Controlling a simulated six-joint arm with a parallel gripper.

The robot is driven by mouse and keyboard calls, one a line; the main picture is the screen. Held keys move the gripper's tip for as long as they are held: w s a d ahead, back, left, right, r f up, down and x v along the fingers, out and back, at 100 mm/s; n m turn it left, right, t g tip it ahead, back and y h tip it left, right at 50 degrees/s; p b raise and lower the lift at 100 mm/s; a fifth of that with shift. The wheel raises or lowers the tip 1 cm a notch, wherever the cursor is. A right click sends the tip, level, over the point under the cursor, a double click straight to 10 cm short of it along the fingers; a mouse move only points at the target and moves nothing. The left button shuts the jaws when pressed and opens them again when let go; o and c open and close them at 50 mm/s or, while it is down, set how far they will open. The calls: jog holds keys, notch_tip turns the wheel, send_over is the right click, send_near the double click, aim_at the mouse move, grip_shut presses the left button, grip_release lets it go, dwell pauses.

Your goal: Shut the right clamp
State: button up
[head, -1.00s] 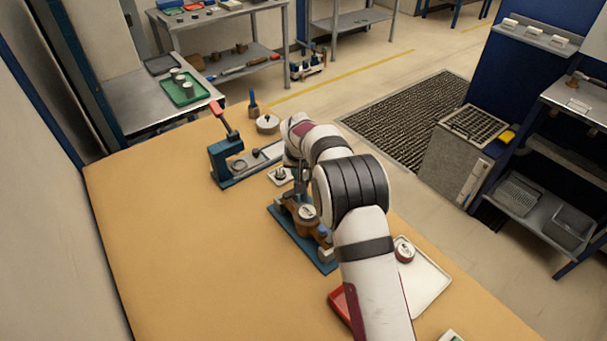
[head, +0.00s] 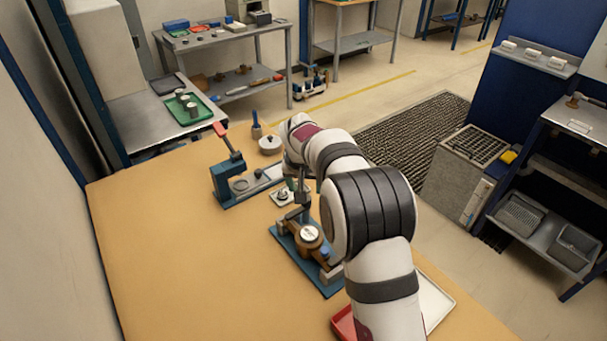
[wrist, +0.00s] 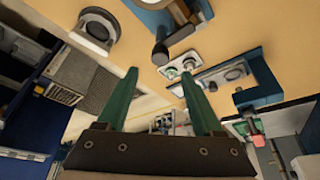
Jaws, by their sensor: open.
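The right clamp is on the blue-based fixture (head: 325,278), with a brown holder around a round white-faced meter (head: 310,234). A dark upright part (head: 303,192) rises at its far end; I cannot tell for sure whether it is the clamp lever. In the wrist view a dark bar with a rounded end (wrist: 160,52) projects from this fixture at the top. My gripper (wrist: 158,76) is open and empty, its two green fingers apart, just short of that bar in the picture. In the head view my arm mostly hides the gripper.
The left fixture (head: 228,186) has a raised red-handled lever (head: 220,130). A small plate with round fittings (head: 283,196) lies between the fixtures. A pale round part (head: 270,144) stands behind. A white tray (head: 436,300) and red tray (head: 343,325) are at right.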

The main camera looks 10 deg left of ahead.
jog(key=v, duration=0.9)
